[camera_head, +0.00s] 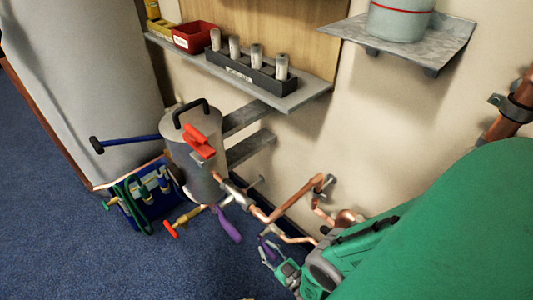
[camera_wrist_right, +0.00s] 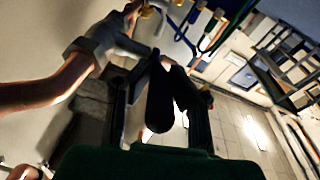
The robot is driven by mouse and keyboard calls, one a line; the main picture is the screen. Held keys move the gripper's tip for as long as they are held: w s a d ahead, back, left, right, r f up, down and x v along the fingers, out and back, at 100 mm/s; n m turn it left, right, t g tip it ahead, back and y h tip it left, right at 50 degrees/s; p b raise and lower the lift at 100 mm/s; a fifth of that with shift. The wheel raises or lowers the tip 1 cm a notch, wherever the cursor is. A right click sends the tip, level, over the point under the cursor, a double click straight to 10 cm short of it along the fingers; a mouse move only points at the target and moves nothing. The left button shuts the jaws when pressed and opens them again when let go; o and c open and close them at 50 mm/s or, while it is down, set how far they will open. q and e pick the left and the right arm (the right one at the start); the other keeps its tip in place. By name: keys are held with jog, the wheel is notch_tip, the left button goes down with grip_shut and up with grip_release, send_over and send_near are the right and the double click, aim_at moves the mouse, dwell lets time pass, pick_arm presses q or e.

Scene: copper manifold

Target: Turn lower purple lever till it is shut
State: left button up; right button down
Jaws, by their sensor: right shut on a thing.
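The lower purple lever (camera_head: 265,241) is on the copper pipework, low in front of the wall, and is partly hidden by my gripper. My right gripper (camera_head: 272,256) is at this lever and shut on it. In the right wrist view the lever looks almost black (camera_wrist_right: 159,95) and stands between the two fingers. The upper purple lever (camera_head: 228,225) hangs down and to the right from the pipe, left of my gripper and apart from it. My left gripper is not in view.
Copper pipes (camera_head: 298,198) run between the grey cylinder (camera_head: 197,165) and the wall. A red lever (camera_head: 199,140) is at the cylinder's front. A blue crate (camera_head: 151,192) with hoses stands on the carpet. A shelf (camera_head: 300,99) overhangs behind. Open carpet lies at lower left.

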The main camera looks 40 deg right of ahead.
jog(key=shift+s+f, duration=0.1)
jog(key=c, duration=1.5)
grip_release()
jog(key=shift+o, duration=0.2)
jog(key=s+f, duration=0.1)
jog(key=s, duration=1.1)
jog(key=shift+d+f, duration=0.25)
